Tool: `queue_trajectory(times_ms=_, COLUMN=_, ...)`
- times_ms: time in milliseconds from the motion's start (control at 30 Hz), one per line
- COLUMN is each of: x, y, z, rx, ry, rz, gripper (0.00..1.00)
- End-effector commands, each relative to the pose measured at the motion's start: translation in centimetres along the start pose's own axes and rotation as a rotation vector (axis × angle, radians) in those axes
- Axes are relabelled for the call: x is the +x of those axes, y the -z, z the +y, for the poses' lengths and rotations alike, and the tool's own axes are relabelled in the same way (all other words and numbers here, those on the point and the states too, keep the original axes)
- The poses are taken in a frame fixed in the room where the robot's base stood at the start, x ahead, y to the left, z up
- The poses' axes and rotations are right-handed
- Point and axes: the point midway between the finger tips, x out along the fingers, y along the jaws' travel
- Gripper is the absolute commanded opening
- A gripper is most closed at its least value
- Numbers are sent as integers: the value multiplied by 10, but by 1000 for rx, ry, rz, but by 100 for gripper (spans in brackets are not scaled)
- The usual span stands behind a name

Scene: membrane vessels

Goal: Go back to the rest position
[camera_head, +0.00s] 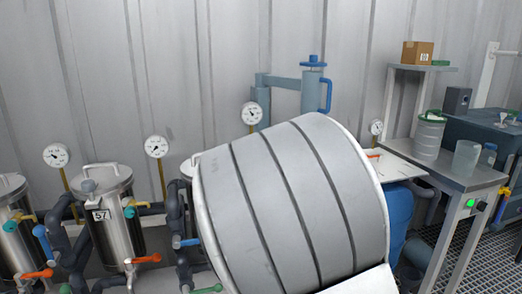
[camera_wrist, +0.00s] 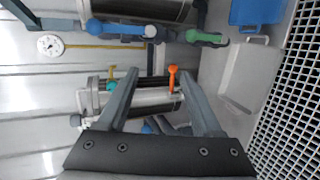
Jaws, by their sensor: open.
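My gripper (camera_wrist: 152,82) is in the wrist view, its two dark fingers spread apart with nothing between them. Beyond the fingers a steel membrane vessel (camera_wrist: 155,101) lies sideways in the picture, with an orange valve handle (camera_wrist: 172,76) near the right fingertip; I cannot tell how far off it is. In the head view a large grey ribbed part of my own arm (camera_head: 285,205) fills the middle and hides what is behind it. My gripper does not show there.
Steel vessels (camera_head: 112,225) with gauges (camera_head: 157,147) and dark pipes stand at the left. A metal bench (camera_head: 458,172) with clear containers (camera_head: 466,159) stands at the right. A blue barrel (camera_head: 399,222) is partly hidden behind my arm. Grated floor (camera_head: 480,262) shows at the lower right.

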Motion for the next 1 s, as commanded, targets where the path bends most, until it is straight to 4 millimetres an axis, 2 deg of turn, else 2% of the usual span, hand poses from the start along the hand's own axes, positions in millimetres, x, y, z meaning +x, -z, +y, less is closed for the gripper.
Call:
queue_trajectory(times_ms=100, x=-10, y=-15, z=-5, rx=267, ry=119, rz=-26, gripper=67)
queue_trajectory(times_ms=267, x=-33, y=-25, z=-6, rx=589, ry=263, rz=-58, gripper=67)
queue_trajectory(times_ms=467, x=-77, y=-34, z=6, rx=928, ry=408, rz=-112, gripper=67)
queue_trajectory(times_ms=733, x=-160, y=-47, z=25, rx=1276, ry=535, rz=-247, gripper=67)
queue_trajectory(times_ms=1000, x=-245, y=-60, z=27, rx=1501, ry=562, rz=-463, gripper=67)
